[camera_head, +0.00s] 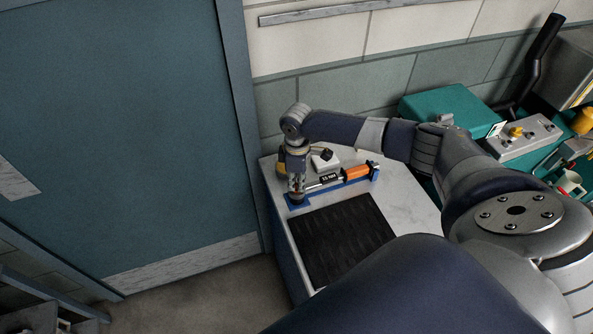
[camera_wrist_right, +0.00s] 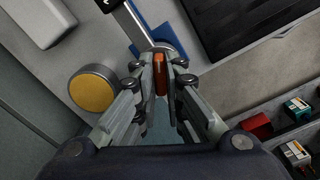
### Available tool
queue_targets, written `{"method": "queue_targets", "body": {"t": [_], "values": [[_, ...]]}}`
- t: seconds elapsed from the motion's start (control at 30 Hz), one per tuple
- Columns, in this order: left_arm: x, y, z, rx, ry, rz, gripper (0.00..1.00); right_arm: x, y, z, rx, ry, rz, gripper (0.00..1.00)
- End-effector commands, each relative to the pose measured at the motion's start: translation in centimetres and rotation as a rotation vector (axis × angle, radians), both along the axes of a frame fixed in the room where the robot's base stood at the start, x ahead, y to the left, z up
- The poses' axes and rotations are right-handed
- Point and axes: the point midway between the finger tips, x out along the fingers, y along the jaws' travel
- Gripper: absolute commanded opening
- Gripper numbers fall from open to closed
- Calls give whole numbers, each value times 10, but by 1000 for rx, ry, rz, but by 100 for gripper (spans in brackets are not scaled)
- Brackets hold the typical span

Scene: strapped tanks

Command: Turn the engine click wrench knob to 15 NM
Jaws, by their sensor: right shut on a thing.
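The click wrench (camera_head: 355,173) lies on a blue holder (camera_head: 298,202) on the light worktop, its orange grip toward the right. A small dark label (camera_head: 331,178) on it seems to read 15 NM, but the digits are tiny. My right gripper (camera_head: 297,188) points down at the wrench's left end. In the right wrist view, my right gripper (camera_wrist_right: 161,62) is shut on a narrow orange-red knob (camera_wrist_right: 160,78). The silver shaft (camera_wrist_right: 138,24) and part of the blue holder show just beyond the fingers. My left gripper is not in view.
A black ribbed mat (camera_head: 342,238) lies in front of the wrench. A white box with a dark knob (camera_head: 325,156) stands behind it. A yellow-topped round piece (camera_wrist_right: 93,92) sits beside the fingers. A teal case (camera_head: 450,108) stands at the right; a door (camera_head: 120,120) is at the left.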

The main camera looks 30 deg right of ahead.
Motion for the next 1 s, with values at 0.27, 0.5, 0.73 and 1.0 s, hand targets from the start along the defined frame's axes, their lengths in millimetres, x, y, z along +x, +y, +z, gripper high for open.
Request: {"method": "queue_targets", "body": {"t": [0.27,0.5,0.73,1.0], "values": [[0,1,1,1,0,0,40,0,0,-1,0,0,-12,0],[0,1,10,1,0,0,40,0,1,2,1,1,-57,0],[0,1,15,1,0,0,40,0,0,-1,0,0,-154,26],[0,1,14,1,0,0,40,0,0,0,0,0,-152,34]]}}
